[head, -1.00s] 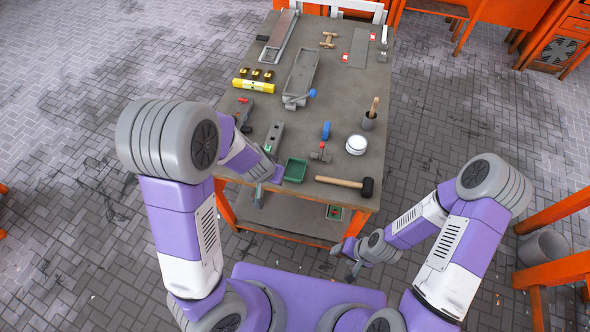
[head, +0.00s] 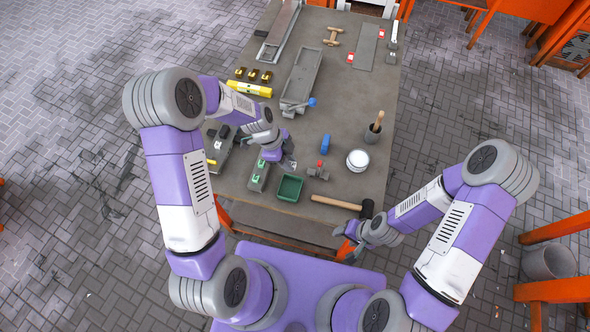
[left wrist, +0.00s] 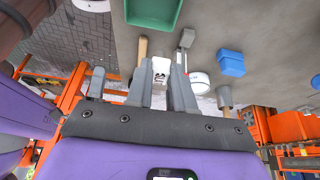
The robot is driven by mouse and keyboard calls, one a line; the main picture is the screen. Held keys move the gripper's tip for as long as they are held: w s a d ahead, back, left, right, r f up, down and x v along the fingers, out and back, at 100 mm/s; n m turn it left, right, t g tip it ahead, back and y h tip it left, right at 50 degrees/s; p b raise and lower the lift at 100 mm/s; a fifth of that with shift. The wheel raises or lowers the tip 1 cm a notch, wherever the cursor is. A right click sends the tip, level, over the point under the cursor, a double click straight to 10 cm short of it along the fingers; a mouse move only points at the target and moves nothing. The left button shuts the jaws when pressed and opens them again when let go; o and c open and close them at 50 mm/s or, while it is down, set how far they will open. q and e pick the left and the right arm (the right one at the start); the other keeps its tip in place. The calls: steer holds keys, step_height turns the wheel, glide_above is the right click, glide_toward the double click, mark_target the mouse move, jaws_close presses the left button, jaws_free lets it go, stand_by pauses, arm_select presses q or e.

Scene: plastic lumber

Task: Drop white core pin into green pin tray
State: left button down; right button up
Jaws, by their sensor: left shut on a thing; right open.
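The green pin tray (head: 289,188) sits near the table's front edge; part of it shows at the top of the left wrist view (left wrist: 152,14). My left gripper (head: 288,164) is above the table, just behind the tray in the head view. In the left wrist view its fingers (left wrist: 161,86) are shut on a small white piece with dark marks, which looks like the white core pin (left wrist: 161,70). The pin is too small to make out clearly in the head view. My right gripper (head: 346,250) is open and empty, off the table's front right.
A mallet (head: 338,203) lies right of the tray. A grey tool with a red part (head: 319,171), a blue block (head: 325,144) and a white round container (head: 357,160) stand behind it. A grey block with a green part (head: 259,176) is close on the tray's left.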

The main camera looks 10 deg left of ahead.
arm_select(q)
steer(key=f+b, duration=0.1)
steer(key=f, duration=0.1)
steer(key=f+b, duration=0.2)
steer(key=f, duration=0.1)
steer(key=shift+s+f, duration=0.2)
steer(key=shift+f, duration=0.15)
steer(key=c, duration=0.9)
jaws_free()
steer(key=v, duration=0.7)
steer(key=shift+r+b, duration=0.25)
steer(key=shift+b, duration=0.1)
steer(key=shift+a, duration=0.15)
